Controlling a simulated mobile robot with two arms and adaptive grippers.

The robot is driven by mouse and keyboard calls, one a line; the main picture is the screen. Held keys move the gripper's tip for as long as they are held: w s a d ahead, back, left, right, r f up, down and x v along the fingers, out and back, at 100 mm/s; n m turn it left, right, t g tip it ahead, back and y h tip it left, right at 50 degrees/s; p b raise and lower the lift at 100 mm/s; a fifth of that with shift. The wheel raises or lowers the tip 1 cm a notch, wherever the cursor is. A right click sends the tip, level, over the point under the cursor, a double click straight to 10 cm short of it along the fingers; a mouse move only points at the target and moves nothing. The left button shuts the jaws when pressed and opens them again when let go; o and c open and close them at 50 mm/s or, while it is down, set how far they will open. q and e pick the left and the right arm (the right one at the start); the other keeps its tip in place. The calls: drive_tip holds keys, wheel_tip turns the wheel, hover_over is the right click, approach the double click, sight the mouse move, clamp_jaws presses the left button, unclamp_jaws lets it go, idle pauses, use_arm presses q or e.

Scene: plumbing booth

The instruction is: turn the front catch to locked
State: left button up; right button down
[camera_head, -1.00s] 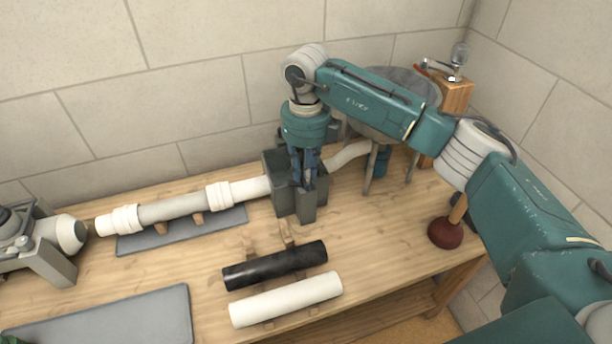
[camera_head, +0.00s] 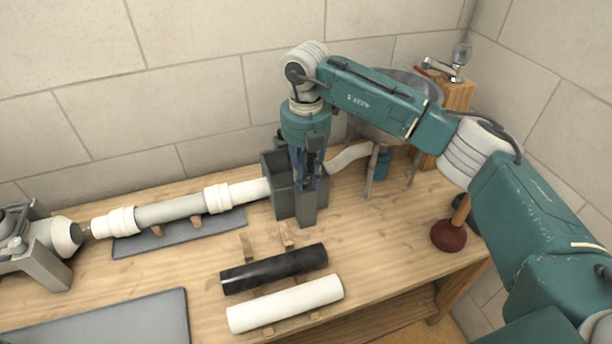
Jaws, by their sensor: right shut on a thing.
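My right gripper (camera_head: 309,176) points straight down at the dark grey clamp box (camera_head: 281,198) near the back of the bench. Its fingers are closed at the front right of the box. The front catch is hidden between and behind the fingers, so whether it is turned cannot be told. The white pipe (camera_head: 248,190) runs into the left side of the box. A bent white pipe (camera_head: 347,157) comes out on the right. My left gripper is not in view.
A steel basin (camera_head: 411,82) on legs stands right of the box. A plunger (camera_head: 449,235) stands at the right edge. A black tube (camera_head: 274,268) and a white tube (camera_head: 285,304) lie in front. A grey machine (camera_head: 40,247) stands at the left.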

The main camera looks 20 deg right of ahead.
sight(306, 179)
drive_tip(key=shift+m, duration=1.1)
drive_tip(key=shift+w+r, duration=0.1)
drive_tip(key=c, duration=1.5)
unclamp_jaws()
wheel_tip(306, 179, up, 12)
drive_tip(key=shift+f, duration=0.1)
